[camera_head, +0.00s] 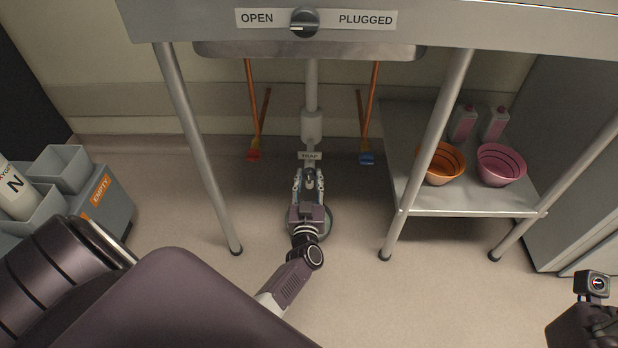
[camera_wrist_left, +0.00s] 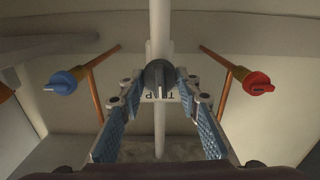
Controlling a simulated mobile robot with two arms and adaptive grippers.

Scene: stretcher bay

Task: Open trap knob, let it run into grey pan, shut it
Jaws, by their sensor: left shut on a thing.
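The trap knob (camera_head: 309,173) is a small dark knob on the white drain pipe, below a TRAP label (camera_head: 309,155). In the left wrist view, the knob (camera_wrist_left: 159,76) sits between the two blue-padded fingers. My left gripper (camera_head: 309,183) is shut on it. The grey pan (camera_head: 326,229) is on the floor under the pipe, mostly hidden by my left wrist. I cannot see into it. Only part of my right arm shows at the bottom right; its fingers are out of view.
The sink knob (camera_head: 304,22) has its white mark toward OPEN, away from PLUGGED. Red (camera_head: 253,155) and blue (camera_head: 367,158) valves flank the pipe. A metal shelf (camera_head: 470,204) at right holds orange (camera_head: 441,163) and pink (camera_head: 501,165) bowls. Grey bins (camera_head: 108,205) stand at left.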

